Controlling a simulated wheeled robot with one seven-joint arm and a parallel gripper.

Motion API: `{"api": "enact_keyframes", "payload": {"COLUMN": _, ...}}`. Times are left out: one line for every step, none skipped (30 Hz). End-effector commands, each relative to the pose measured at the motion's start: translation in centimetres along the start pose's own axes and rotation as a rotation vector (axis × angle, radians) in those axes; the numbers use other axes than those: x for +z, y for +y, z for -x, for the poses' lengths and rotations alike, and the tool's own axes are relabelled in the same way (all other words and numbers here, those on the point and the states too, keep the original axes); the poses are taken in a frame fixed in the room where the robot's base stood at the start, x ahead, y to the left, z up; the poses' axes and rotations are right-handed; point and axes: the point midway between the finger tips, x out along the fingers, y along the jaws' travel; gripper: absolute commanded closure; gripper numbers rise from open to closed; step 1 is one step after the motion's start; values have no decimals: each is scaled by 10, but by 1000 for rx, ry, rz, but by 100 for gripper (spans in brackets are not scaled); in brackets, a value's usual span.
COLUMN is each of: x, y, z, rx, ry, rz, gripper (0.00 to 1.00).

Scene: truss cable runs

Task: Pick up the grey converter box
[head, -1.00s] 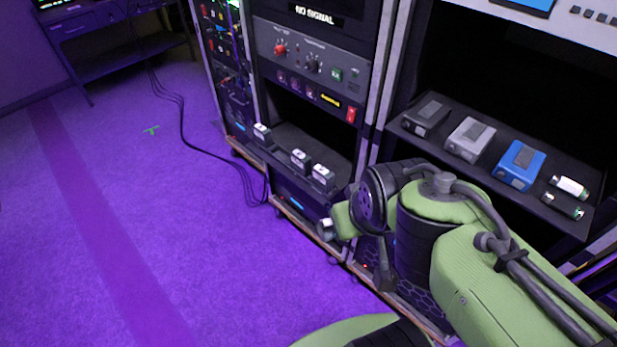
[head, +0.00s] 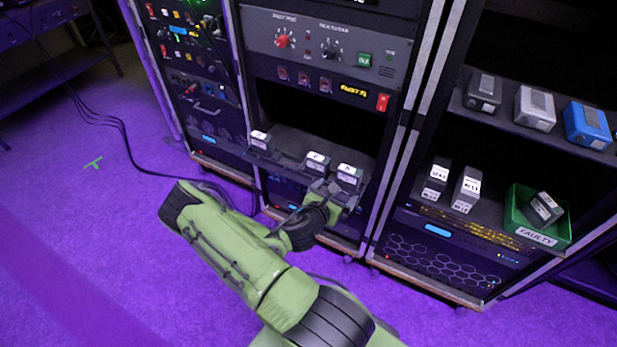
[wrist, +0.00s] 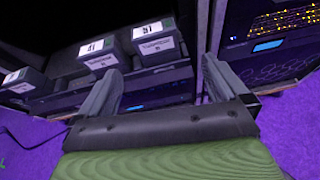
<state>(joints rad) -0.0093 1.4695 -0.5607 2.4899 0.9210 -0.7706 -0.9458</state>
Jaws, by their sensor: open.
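The grey converter box (head: 535,108) sits on the upper shelf of the right rack in the head view, between a darker box (head: 483,92) and a blue box (head: 588,125). My gripper (head: 335,193) is low in front of the middle rack, well to the left of the grey box and below it. In the wrist view my gripper (wrist: 160,82) is open with nothing between its fingers. Small dark boxes with white labels, including one at the right (wrist: 158,42), lie beyond the fingers. The grey converter box is not in the wrist view.
Three labelled boxes, one of them at the right (head: 348,176), stand on the middle rack's shelf. Two labelled grey boxes (head: 467,188) and a green FAULTY bin (head: 537,236) sit on the right rack's lower shelf. Black cables (head: 118,128) lie on the otherwise open purple floor at left.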

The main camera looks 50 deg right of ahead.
Motion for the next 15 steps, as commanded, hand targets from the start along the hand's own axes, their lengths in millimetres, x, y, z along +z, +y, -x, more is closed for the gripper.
{"api": "enact_keyframes", "payload": {"x": -5, "y": -3, "z": -3, "rx": 10, "ry": 1, "rz": 58, "gripper": 0}}
{"api": "enact_keyframes", "payload": {"x": -6, "y": -3, "z": -4, "rx": 14, "ry": 2, "rz": 78, "gripper": 0}}
{"api": "enact_keyframes", "payload": {"x": -7, "y": -4, "z": -7, "rx": 19, "ry": 3, "rz": 90, "gripper": 0}}
{"api": "enact_keyframes", "payload": {"x": -7, "y": -4, "z": -10, "rx": 20, "ry": 4, "rz": 93, "gripper": 0}}
{"api": "enact_keyframes", "payload": {"x": -7, "y": -3, "z": -14, "rx": 20, "ry": 4, "rz": 91, "gripper": 0}}
{"api": "enact_keyframes", "payload": {"x": -6, "y": -3, "z": -23, "rx": 19, "ry": 4, "rz": 87, "gripper": 0}}
{"api": "enact_keyframes", "payload": {"x": -6, "y": -3, "z": -30, "rx": 19, "ry": 3, "rz": 84, "gripper": 0}}
{"api": "enact_keyframes", "payload": {"x": -6, "y": -3, "z": -38, "rx": 20, "ry": 3, "rz": 83, "gripper": 0}}
{"api": "enact_keyframes", "payload": {"x": -6, "y": -3, "z": -48, "rx": 19, "ry": 3, "rz": 81, "gripper": 0}}
{"api": "enact_keyframes", "payload": {"x": -6, "y": -2, "z": -56, "rx": 20, "ry": 3, "rz": 80, "gripper": 0}}
{"api": "enact_keyframes", "payload": {"x": -6, "y": -2, "z": -64, "rx": 20, "ry": 1, "rz": 80, "gripper": 0}}
{"api": "enact_keyframes", "payload": {"x": -6, "y": -2, "z": -74, "rx": 19, "ry": 2, "rz": 80, "gripper": 0}}
{"api": "enact_keyframes", "payload": {"x": -6, "y": -2, "z": -81, "rx": 19, "ry": 3, "rz": 80, "gripper": 0}}
{"api": "enact_keyframes", "payload": {"x": -6, "y": -2, "z": -87, "rx": 20, "ry": 1, "rz": 81, "gripper": 0}}
{"api": "enact_keyframes", "payload": {"x": -7, "y": -2, "z": -95, "rx": 20, "ry": 3, "rz": 81, "gripper": 0}}
